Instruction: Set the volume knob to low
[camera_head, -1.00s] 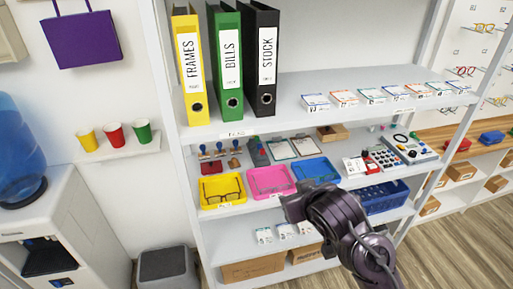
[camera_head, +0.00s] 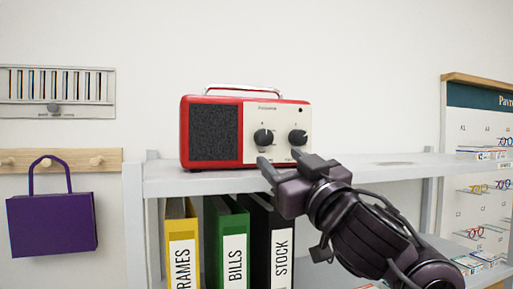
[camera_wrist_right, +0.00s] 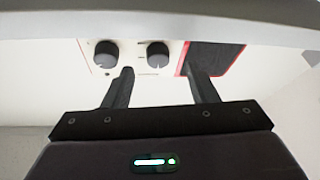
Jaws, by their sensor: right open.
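A red radio (camera_head: 213,93) with a cream front panel and a dark speaker grille stands on the top shelf. Two black knobs are on the panel: a left knob (camera_head: 263,138) and a right knob (camera_head: 298,137). Their labels are too small to read, so I cannot tell which is the volume knob. My right gripper (camera_head: 281,159) is open and empty, in front of and just below the knobs. In the upside-down right wrist view, the left knob (camera_wrist_right: 158,55) shows between the open fingers (camera_wrist_right: 162,77), beyond their tips. My left gripper is out of view.
The top shelf (camera_head: 380,168) is clear to the right of the radio. Yellow, green and black binders (camera_head: 235,240) stand below it. A purple bag (camera_head: 52,224) hangs from a peg rail at left. An eyeglasses display (camera_head: 485,140) stands at right.

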